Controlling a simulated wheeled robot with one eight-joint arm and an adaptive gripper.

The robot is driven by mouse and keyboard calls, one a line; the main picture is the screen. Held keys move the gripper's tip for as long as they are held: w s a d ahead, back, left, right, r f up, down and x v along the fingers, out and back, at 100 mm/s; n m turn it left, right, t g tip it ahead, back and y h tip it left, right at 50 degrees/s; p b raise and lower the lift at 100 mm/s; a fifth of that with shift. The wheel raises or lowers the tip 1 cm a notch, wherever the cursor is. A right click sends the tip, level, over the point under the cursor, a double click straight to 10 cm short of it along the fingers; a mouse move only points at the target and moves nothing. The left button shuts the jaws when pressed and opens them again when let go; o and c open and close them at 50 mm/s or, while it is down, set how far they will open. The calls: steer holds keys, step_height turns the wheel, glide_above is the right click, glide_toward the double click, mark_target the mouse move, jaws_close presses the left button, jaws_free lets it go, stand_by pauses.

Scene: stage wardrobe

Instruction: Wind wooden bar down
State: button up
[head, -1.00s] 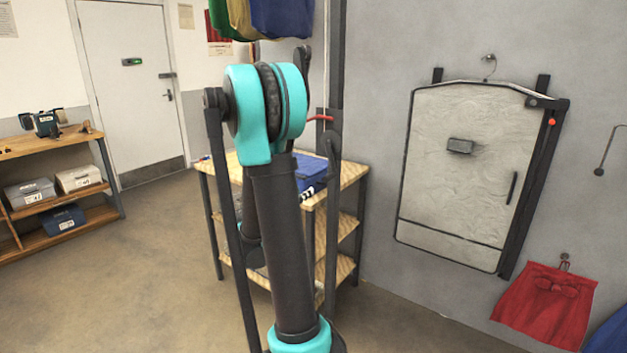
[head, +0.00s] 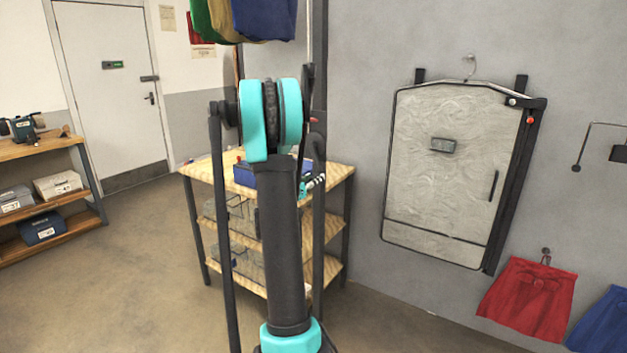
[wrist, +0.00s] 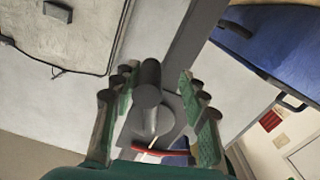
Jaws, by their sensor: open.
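A winch (wrist: 150,118) is on the dark wall post. In the wrist view a dark cylindrical knob (wrist: 150,82) points toward me from it, with a red piece (wrist: 160,151) below. My gripper (wrist: 155,76) is open, with its green-padded fingers on both sides of the knob; I cannot tell whether they touch it. In the head view my arm hides most of the winch and the gripper. A pale cord (head: 309,30) runs up beside the post. Green, yellow and blue garments (head: 262,20) hang at the top; the wooden bar itself is not clearly seen.
A wooden shelf table (head: 335,172) with a blue box (head: 262,178) stands behind my arm. A grey wall panel (head: 440,185) and a red skirt (head: 530,300) are on the wall to the right. A workbench (head: 40,150) stands at left. The floor between is clear.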

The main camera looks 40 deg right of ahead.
steer(key=shift+w+d, duration=0.1)
steer(key=shift+d, duration=0.15)
steer(key=shift+c, duration=0.5)
steer(key=shift+w, duration=0.1)
jaws_close()
